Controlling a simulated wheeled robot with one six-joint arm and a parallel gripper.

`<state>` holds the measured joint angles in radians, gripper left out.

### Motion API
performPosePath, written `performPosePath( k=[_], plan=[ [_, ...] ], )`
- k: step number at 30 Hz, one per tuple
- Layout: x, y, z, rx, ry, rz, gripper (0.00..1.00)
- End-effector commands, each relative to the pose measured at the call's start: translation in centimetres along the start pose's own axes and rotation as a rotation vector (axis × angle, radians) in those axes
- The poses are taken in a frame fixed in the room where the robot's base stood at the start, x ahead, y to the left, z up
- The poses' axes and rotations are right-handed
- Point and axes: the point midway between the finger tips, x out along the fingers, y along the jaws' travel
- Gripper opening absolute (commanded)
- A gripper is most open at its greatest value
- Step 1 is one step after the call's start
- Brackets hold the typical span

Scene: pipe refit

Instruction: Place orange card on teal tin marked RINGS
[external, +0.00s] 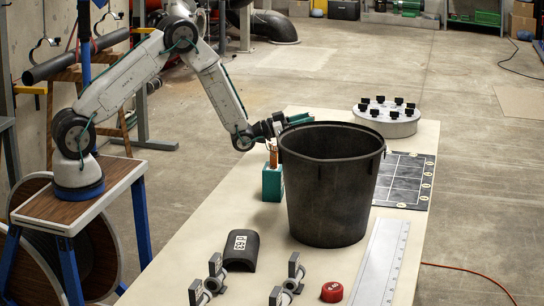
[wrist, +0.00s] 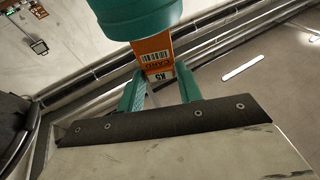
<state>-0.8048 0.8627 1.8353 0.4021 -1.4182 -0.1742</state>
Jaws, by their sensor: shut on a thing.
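My gripper (wrist: 158,92) has teal fingers and is shut on the orange card (wrist: 153,55), whose barcode and letters face the wrist camera. A smooth teal rounded body (wrist: 135,15) covers the card's upper end in the wrist view; I cannot tell what it is. In the external view my gripper (external: 296,120) is at the black bucket's left rim, and the card cannot be made out. A teal block-like container (external: 272,184) stands on the table left of the bucket, with something orange-brown above it. I cannot read RINGS on any teal thing.
The tall black bucket (external: 328,190) stands mid-table and hides what is behind it. A round grey plate with black knobs (external: 387,124) and a dark gridded board (external: 404,180) lie behind. A black arched cover (external: 238,251), pipe clamps, a red cap (external: 332,292) and a ruler (external: 381,262) are in front.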

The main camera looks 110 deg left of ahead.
Motion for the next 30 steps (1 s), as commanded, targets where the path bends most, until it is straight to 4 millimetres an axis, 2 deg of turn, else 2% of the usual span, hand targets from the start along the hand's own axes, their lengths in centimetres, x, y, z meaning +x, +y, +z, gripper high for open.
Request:
performPosePath(
  k=[10,11,12,13,23,30],
  plan=[
    [-0.1,0.0,0.3,0.0,0.0,0.0,0.1],
    [-0.1,0.0,0.3,0.0,0.001,0.0,0.43],
    [-0.1,0.0,0.3,0.001,0.001,0.0,0.55],
    [-0.1,0.0,0.3,0.001,0.001,0.0,0.57],
    [0.0,0.0,-0.2,0.001,0.002,0.0,0.57],
    [-3.8,-0.1,0.0,0.001,-0.002,-0.002,0.57]
  ],
)
